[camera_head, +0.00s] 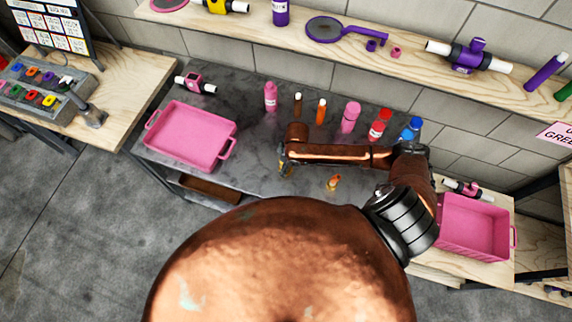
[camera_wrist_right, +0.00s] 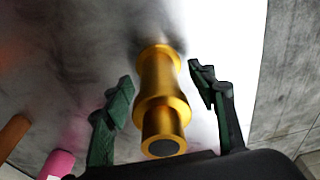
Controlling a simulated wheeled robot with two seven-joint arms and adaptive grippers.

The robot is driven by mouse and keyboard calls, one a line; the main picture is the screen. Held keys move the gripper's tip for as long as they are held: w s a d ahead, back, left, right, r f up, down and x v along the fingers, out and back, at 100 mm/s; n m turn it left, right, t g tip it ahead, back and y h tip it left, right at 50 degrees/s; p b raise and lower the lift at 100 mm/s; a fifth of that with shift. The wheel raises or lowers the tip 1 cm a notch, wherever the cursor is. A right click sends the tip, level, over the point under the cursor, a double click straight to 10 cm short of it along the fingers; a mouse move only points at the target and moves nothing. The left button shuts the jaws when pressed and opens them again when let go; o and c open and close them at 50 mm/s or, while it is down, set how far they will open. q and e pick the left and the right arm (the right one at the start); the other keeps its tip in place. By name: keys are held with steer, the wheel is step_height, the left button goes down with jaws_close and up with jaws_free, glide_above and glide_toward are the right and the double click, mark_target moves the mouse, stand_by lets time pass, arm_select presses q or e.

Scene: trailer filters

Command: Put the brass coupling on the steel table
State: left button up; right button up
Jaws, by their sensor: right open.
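The brass coupling (camera_wrist_right: 162,95) is a gold, stepped, rounded piece in the right wrist view, with its dark-centred end toward the camera. Its far end appears to meet the grey steel table (camera_head: 240,105). My right gripper (camera_wrist_right: 160,98) is open, with one green-and-black finger on each side of the coupling and a visible gap at each. In the head view my right arm reaches left over the table, and the gripper (camera_head: 284,165) is small and partly hidden, with a hint of gold at it. My left gripper is not in view.
A pink tray (camera_head: 191,137) stands on the table's left, and several bottles stand along its back, including a pink bottle (camera_head: 270,96). A small orange-gold piece (camera_head: 334,182) lies below my right forearm. A pink crate (camera_head: 474,228) is at right.

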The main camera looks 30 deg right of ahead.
steer(key=r, duration=0.4)
steer(key=s+r, duration=0.1)
steer(key=r, duration=0.3)
steer(key=d+r, duration=0.1)
steer(key=r, duration=0.3)
steer(key=shift+s+d, duration=0.1)
steer(key=shift+s, duration=0.05)
stand_by(0.6)
